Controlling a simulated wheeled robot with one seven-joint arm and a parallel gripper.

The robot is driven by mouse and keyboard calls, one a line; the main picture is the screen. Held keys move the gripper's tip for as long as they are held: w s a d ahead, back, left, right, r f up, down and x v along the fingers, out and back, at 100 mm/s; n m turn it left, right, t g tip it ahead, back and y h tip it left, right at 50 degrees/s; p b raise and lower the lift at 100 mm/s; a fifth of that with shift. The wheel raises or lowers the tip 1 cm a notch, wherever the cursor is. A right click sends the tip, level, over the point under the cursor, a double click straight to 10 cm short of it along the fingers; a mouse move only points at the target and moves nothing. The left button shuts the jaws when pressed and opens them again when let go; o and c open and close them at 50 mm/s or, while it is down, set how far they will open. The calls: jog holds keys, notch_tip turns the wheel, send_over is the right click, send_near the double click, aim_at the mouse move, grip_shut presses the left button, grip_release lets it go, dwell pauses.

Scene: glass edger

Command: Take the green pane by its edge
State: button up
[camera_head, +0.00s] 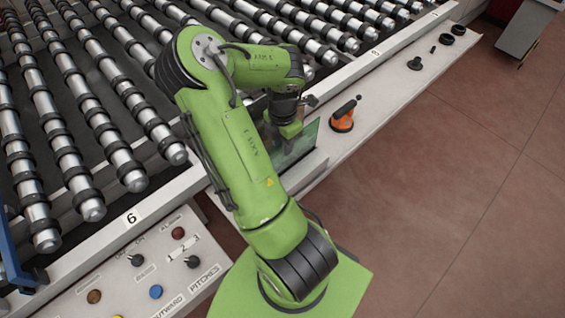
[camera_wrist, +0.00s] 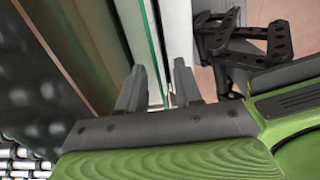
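The green pane (camera_head: 309,136) is a clear, green-tinted sheet standing on edge at the ledge beside the roller bed, partly hidden by my arm. In the wrist view its bright green edge (camera_wrist: 148,45) runs down between my two grey fingers. My gripper (camera_wrist: 158,78) is open, with one finger on each side of the pane edge and a gap visible between them. In the head view my gripper (camera_head: 287,133) is pointed down at the pane and is mostly hidden by my arm.
Small black parts (camera_head: 415,63) lie farther along. The roller bed (camera_head: 90,110) fills the left; a control panel (camera_head: 150,270) is at the front.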

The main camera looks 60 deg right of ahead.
jog(key=shift+w+d+f, duration=0.1)
jog(key=shift+f, duration=0.6)
jog(key=shift+r, duration=0.1)
jog(key=shift+c, duration=0.6)
grip_shut()
